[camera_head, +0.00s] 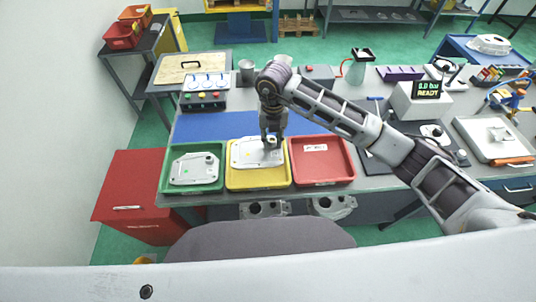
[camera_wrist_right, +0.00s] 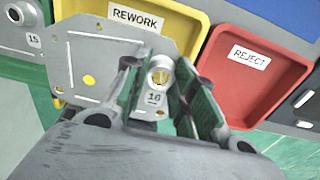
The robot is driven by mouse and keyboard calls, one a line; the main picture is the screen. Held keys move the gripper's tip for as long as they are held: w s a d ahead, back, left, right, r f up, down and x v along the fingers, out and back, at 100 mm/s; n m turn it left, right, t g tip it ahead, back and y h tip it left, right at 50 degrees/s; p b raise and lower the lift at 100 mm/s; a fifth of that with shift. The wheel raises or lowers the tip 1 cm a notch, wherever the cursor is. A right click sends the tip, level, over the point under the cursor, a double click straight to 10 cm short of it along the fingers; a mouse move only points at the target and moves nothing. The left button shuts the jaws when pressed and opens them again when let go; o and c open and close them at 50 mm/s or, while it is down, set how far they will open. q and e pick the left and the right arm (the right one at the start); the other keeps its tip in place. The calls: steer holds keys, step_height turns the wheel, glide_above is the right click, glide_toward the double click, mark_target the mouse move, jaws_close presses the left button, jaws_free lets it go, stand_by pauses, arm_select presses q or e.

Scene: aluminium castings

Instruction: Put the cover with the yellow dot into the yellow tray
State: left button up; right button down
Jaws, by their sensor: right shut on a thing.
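The grey cover (camera_head: 247,154) with a yellow dot is over the yellow tray (camera_head: 258,184). In the right wrist view the cover (camera_wrist_right: 97,58) shows its yellow dot and a tag reading 16. My right gripper (camera_head: 272,139) is shut on the cover's round boss, and its fingers (camera_wrist_right: 160,77) stand on either side of it. The yellow tray (camera_wrist_right: 185,20) carries a REWORK label. I cannot tell whether the cover touches the tray floor. My left gripper is not in view.
A green tray (camera_head: 192,187) on the left holds another cover (camera_head: 194,169). A red tray (camera_head: 322,179) labelled REJECT stands empty on the right. A blue mat (camera_head: 210,126) lies behind the trays. A control box with buttons (camera_head: 203,100) stands at the back left.

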steer(key=shift+f+p, duration=0.3)
steer(key=shift+f, duration=1.75)
steer(key=shift+f+p, duration=0.3)
steer(key=shift+f, duration=1.55)
steer(key=shift+f, duration=0.1)
steer(key=c, duration=1.2)
jaws_free()
steer(key=shift+o, duration=0.2)
step_height(320, 180, up, 12)
steer(key=b, duration=0.2)
